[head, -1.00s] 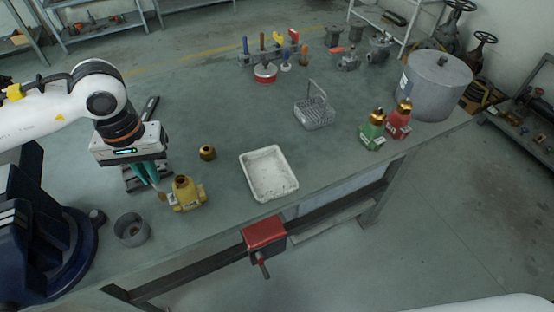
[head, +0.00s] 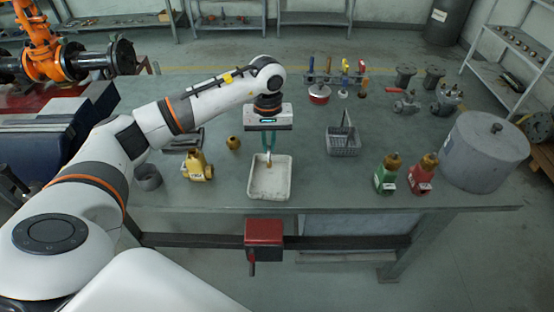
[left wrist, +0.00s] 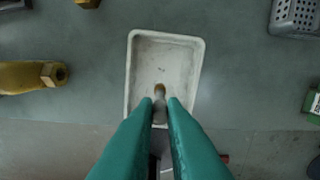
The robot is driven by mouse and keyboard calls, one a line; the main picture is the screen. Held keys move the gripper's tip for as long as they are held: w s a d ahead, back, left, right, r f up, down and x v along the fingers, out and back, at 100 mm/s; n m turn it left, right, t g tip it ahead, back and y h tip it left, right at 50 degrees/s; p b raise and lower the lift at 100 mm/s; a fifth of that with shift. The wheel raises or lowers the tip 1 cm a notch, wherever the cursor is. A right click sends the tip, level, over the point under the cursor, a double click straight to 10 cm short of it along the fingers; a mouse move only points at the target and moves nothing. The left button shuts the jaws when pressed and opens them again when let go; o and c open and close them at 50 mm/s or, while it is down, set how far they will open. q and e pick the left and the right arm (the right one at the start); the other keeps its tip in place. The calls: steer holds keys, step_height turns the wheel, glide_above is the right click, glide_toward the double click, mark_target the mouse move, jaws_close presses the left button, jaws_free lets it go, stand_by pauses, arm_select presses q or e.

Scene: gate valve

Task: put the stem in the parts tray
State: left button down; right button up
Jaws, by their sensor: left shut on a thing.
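The white parts tray (head: 284,188) sits near the table's front edge, and it looks empty in both views. It also shows in the left wrist view (left wrist: 165,52). My left gripper (head: 268,150) hangs over the far part of the tray, its green fingers pointing down. It is shut on the stem (head: 268,161), a small piece whose brass-coloured end shows between the fingertips in the left wrist view (left wrist: 160,90). The fingers hide the rest of the stem. The gap between stem and tray floor is hard to tell. My right gripper is not in view.
Left of the tray stand a yellow valve body (head: 196,168), a brass part (head: 233,143) and a grey cup (head: 148,177). A red vise (head: 264,233) hangs below the front edge.

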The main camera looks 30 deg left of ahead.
mark_target(270, 161)
arm_select(q)
steer(key=shift+f, duration=0.5)
step_height(270, 161, down, 4)
steer(key=shift+d+r+p, duration=0.15)
steer(key=shift+r+p, duration=0.1)
steer(key=shift+p, duration=0.2)
steer(key=shift+f, duration=0.25)
steer(key=shift+f+b, duration=0.25)
steer(key=shift+b, duration=0.1)
steer(key=c, duration=1.5)
jaws_free()
steer(key=shift+r, duration=0.1)
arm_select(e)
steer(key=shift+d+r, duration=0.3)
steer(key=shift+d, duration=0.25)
